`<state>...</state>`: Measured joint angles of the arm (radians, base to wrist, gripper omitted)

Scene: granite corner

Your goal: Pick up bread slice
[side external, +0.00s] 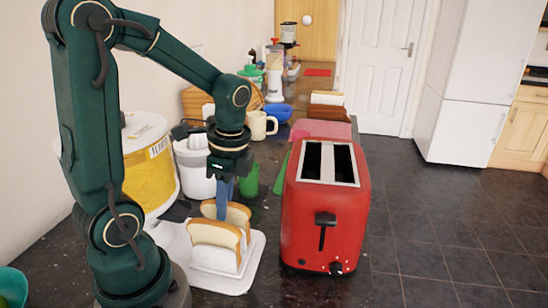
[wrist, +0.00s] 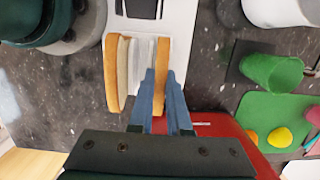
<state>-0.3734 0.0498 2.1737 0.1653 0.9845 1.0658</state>
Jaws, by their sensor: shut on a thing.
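Two bread slices stand upright in a white rack (side external: 242,277) in the side view. The nearer slice (side external: 212,235) is apart from my gripper. My gripper (side external: 223,200) reaches down at the farther slice (side external: 240,215), which is partly hidden behind the nearer one. In the wrist view the blue fingers of my gripper (wrist: 160,80) lie on either side of one slice (wrist: 162,50) and are shut on it. The other slice (wrist: 118,75) stands to its left, across the rack's white divider. The held slice still appears to be within the rack.
A red toaster (side external: 325,215) with two empty-looking slots stands right of the rack. A yellow-and-white canister (side external: 150,170), a white lidded container (side external: 192,165) and a green cup (wrist: 272,73) are close by. A cream mug (side external: 260,126) and blue bowl (side external: 278,112) stand farther back.

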